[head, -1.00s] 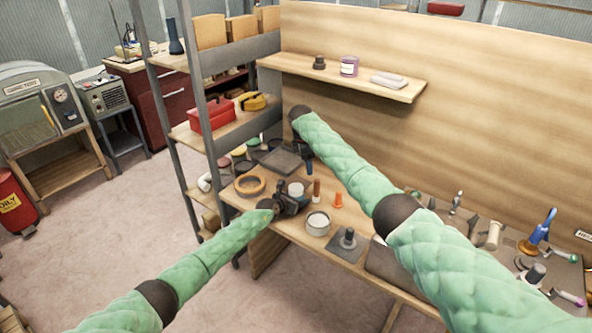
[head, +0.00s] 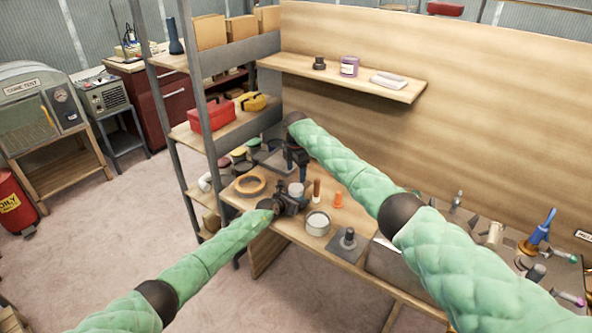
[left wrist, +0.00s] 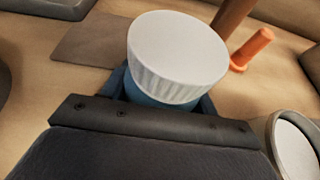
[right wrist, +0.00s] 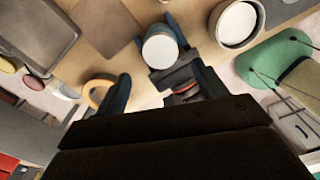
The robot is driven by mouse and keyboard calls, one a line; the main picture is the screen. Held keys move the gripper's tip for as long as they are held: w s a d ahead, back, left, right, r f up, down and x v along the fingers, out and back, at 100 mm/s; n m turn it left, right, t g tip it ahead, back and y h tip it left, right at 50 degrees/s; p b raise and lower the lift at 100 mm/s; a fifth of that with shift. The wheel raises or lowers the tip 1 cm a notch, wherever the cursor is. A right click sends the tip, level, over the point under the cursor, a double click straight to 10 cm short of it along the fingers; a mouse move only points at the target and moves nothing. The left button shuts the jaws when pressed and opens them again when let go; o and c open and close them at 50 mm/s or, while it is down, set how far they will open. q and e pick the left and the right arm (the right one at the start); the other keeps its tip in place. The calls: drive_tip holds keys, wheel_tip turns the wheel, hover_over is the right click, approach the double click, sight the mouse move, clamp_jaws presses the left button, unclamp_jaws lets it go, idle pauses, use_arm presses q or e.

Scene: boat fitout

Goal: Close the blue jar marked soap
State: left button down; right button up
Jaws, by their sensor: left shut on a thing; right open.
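The blue jar (left wrist: 150,95) stands upright in my left gripper (left wrist: 160,100), which is shut on its body. A white ribbed lid (left wrist: 178,50) sits on top of the jar; how tightly it is fastened I cannot tell. The lid also shows in the head view (head: 296,188) and the right wrist view (right wrist: 160,50). No soap marking is readable. My right gripper (right wrist: 162,76) is open and empty, pointing down above the lid, with a gap between. In the head view it (head: 297,170) is just above and behind the jar.
An orange tape ring (head: 250,185) lies left of the jar. A brown cylinder (head: 317,190), an orange peg (head: 338,200) and an open round can (head: 318,223) stand to the right. A grey plate with a knob (head: 348,240) lies nearer the front edge. The shelf rack (head: 205,90) rises at left.

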sight(296, 187)
drive_tip(key=shift+f, duration=3.85)
drive_tip(key=c, duration=1)
drive_tip(key=shift+m, duration=1.7)
drive_tip(key=o, duration=1.1)
